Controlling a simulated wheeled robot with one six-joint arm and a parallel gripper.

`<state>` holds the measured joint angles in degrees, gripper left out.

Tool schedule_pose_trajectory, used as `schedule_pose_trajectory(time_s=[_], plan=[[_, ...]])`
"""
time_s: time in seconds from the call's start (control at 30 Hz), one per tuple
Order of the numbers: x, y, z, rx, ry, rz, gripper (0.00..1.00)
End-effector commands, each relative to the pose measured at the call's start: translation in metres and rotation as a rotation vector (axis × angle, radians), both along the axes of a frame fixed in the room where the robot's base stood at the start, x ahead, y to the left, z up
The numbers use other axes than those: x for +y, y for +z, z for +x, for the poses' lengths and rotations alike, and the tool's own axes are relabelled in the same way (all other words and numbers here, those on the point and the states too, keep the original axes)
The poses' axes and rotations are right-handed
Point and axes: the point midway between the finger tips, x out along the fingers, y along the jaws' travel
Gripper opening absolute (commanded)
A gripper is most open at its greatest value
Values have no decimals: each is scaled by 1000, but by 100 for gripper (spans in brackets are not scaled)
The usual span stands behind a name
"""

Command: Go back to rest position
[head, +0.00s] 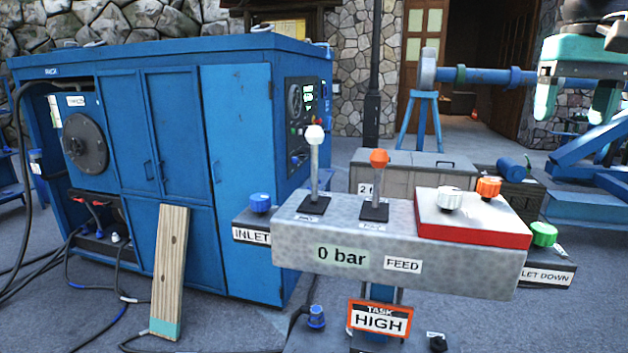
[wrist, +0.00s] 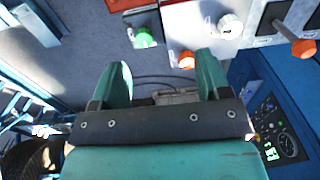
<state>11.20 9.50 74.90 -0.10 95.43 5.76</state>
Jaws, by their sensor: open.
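My gripper (head: 580,98) is at the upper right of the head view, in front of the stone wall and above the right end of the control stand. In the wrist view its two teal fingers (wrist: 163,85) are spread apart with nothing between them. The gripper is open and touches nothing that I can see. The control stand (head: 305,232) is a grey panel reading "0 bar" and "FEED". It carries a white-knobbed lever (head: 314,165), an orange-knobbed lever (head: 376,185), and a red-edged block (head: 470,238) with a white knob and an orange knob.
A blue cabinet (head: 180,110) stands at the left with a wooden plank (head: 168,270) leaning on it. A green knob (head: 543,234) is by the "LET DOWN" label. A blue knob (head: 260,202) is by "INLET". Blue steel framework (head: 590,170) is at the right. Hoses lie on the floor at lower left.

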Motion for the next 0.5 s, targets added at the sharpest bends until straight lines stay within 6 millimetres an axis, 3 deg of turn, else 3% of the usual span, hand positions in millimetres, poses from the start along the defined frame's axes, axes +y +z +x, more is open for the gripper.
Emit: schedule_pose_trajectory(time_s=[0.37, 0.5], plan=[[40, -33, -10, -22, 166, -1, 70], [62, -54, -21, -36, 261, 8, 70]])
